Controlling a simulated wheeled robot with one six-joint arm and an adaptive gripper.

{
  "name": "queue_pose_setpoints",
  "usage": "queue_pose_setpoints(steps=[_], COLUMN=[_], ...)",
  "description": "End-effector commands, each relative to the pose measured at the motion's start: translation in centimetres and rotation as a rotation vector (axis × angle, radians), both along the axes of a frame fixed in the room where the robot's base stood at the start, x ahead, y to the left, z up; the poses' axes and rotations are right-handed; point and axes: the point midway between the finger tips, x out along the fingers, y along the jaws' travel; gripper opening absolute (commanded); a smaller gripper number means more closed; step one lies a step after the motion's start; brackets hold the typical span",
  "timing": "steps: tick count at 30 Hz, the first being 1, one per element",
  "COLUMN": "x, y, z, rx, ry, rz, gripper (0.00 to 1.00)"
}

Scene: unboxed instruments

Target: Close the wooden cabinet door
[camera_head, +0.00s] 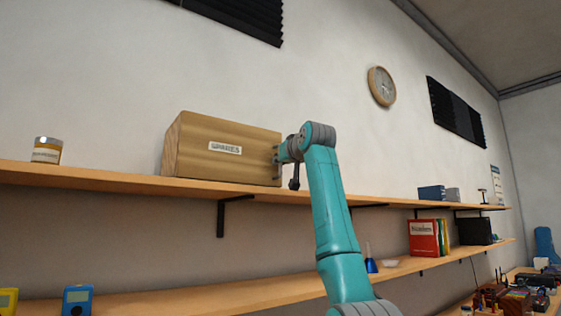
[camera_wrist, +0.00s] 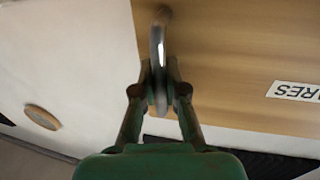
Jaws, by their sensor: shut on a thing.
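The wooden cabinet (camera_head: 172,150) stands on the upper shelf in the head view. Its door (camera_head: 225,170) faces the room and bears a white label. The door looks flush or nearly so; I see no clear gap, but its right edge is partly behind my arm. The metal handle (camera_wrist: 157,45) is near the door's edge in the wrist view, where the door (camera_wrist: 235,60) fills the upper right. My gripper (camera_wrist: 160,82) is shut on the handle, one finger on each side. In the head view my gripper (camera_head: 279,159) is small beside the door's right edge.
The upper shelf (camera_head: 100,180) holds a jar (camera_head: 47,150) at the far left and boxes (camera_head: 432,193) at the right. The lower shelf (camera_head: 200,300) holds red binders (camera_head: 424,238) and a blue flask (camera_head: 370,262). The shelf around the cabinet is clear.

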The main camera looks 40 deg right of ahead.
Motion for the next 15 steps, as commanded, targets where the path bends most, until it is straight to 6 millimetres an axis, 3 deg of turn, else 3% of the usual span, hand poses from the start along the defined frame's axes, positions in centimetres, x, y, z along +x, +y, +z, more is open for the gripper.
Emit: queue_pose_setpoints(steps=[1,3,15], x=[-0.02,-0.03,-0.39], y=[0.03,0.04,0.15], z=[0.24,0.24,0.17], rx=[-0.001,-0.001,-0.001], ry=[-0.008,-0.007,-0.005], rz=[-0.001,0.0,0.0], gripper=[0.0,0.22,0.22])
